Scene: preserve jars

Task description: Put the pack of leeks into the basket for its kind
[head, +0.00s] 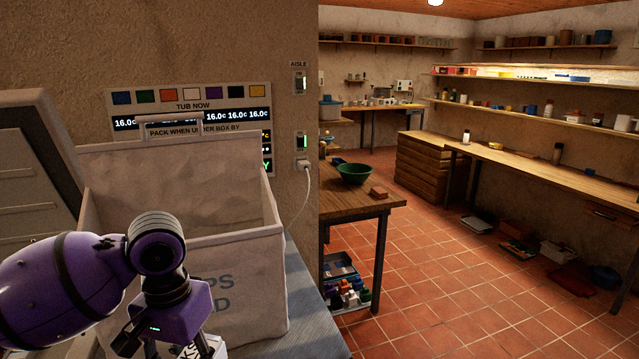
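No pack of leeks can be made out for certain. A white fabric basket (250,262) with an open top stands at the left, with partly hidden grey lettering ending in "PS" and "D" on its front. My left gripper (165,350) points down in front of this basket's near side, at the bottom edge of the head view. Its fingertips are cut off by the frame. A small pale patch with dark letters ending in "KS" (188,350) shows between or behind the fingers; I cannot tell whether it is held. My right gripper is not in view.
A wall panel (190,92) with coloured squares and 16.0c readings hangs behind the basket. A grey lid-like panel (35,190) rises at far left. A wooden table (375,203) with a green bowl (354,173) stands right of the wall's end. The tiled floor (450,270) has open room.

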